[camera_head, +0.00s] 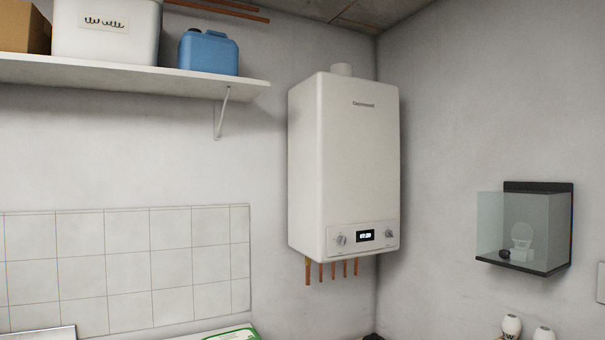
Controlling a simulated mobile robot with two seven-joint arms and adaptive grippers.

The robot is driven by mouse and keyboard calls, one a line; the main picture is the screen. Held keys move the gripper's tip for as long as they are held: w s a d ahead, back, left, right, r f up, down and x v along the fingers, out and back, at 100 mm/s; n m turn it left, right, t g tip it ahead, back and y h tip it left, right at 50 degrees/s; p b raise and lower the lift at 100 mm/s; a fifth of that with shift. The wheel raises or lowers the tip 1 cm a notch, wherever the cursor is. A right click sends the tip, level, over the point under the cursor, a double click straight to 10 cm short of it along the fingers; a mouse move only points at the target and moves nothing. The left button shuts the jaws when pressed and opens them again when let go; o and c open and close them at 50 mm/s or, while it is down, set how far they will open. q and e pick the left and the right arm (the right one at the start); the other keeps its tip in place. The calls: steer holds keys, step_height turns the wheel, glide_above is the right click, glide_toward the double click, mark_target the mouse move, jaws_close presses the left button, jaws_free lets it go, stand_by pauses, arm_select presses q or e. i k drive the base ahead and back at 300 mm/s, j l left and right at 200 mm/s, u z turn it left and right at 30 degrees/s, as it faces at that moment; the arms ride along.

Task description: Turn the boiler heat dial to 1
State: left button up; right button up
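A white boiler (345,160) hangs on the wall near the room's corner. Its lower front panel has a dial (341,239) left of a small lit display (365,236) and another dial (389,234) to the right of it. The dial markings are too small to read, so I cannot tell which is the heat dial or where either is set. Neither of my grippers is in view.
Copper pipes (332,270) come out below the boiler. A shelf (150,82) at upper left holds a white bin (106,30) and a blue container (208,53). A glass-fronted wall box (524,228) hangs at right. The space before the boiler looks clear.

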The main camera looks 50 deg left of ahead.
mark_target(342, 240)
steer(key=u, duration=1.5)
steer(key=i+j+z, duration=0.1)
steer(key=i+z, duration=0.25)
steer(key=i+j+z, duration=0.15)
steer(key=i+z, duration=0.25)
steer(key=i+j+z, duration=0.15)
steer(key=z, duration=0.2)
steer(key=j, duration=0.1)
